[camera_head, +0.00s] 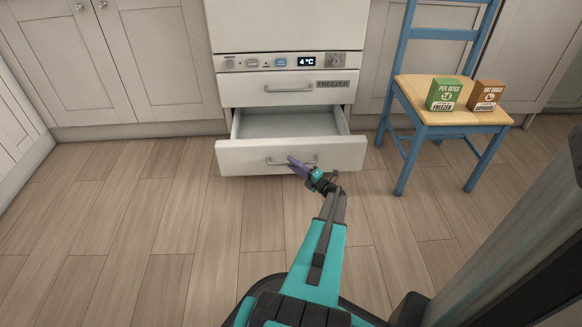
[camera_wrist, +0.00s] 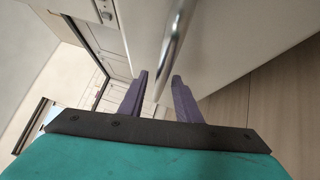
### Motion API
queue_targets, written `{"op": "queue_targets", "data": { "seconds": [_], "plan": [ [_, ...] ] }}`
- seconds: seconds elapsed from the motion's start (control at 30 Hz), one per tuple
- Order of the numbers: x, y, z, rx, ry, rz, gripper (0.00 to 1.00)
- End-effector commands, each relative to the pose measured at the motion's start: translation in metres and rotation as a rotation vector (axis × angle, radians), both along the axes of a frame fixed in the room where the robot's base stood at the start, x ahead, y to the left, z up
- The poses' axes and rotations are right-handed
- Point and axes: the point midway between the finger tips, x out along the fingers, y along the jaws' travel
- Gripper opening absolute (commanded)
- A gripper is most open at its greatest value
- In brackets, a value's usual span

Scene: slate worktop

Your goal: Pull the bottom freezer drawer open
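The bottom freezer drawer (camera_head: 240,158) stands pulled out at the foot of the white fridge, and its visible inside looks empty. Its bar handle (camera_head: 312,160) is on the front panel. My gripper (camera_head: 293,161) is at this handle, reaching in from the front right. In the wrist view, the purple fingers of my gripper (camera_wrist: 160,76) are apart, with the metal handle (camera_wrist: 176,38) running between their tips. A gap shows beside the bar, and I cannot tell whether either finger touches it.
The upper drawer (camera_head: 240,93), labelled FREEZER, is closed above. A blue chair (camera_head: 402,142) at the right bears a green box (camera_head: 444,95) and a brown box (camera_head: 487,96). The wooden floor (camera_head: 130,220) left of my arm is clear.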

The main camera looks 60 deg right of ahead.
Motion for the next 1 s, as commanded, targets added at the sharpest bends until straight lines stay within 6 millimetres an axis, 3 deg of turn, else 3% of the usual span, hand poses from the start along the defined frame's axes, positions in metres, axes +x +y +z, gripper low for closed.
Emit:
{"op": "queue_targets", "data": {
  "seconds": [0.47, 0.67, 1.0],
  "plan": [
    [0.0107, -0.0015, 0.0016, 0.001, 0.000, -0.001, 0.30],
    [0.0107, -0.0013, 0.0015, 0.001, 0.000, 0.000, 0.00],
    [0.0087, 0.0022, 0.0015, 0.001, 0.000, 0.000, 0.00]
  ]
}}
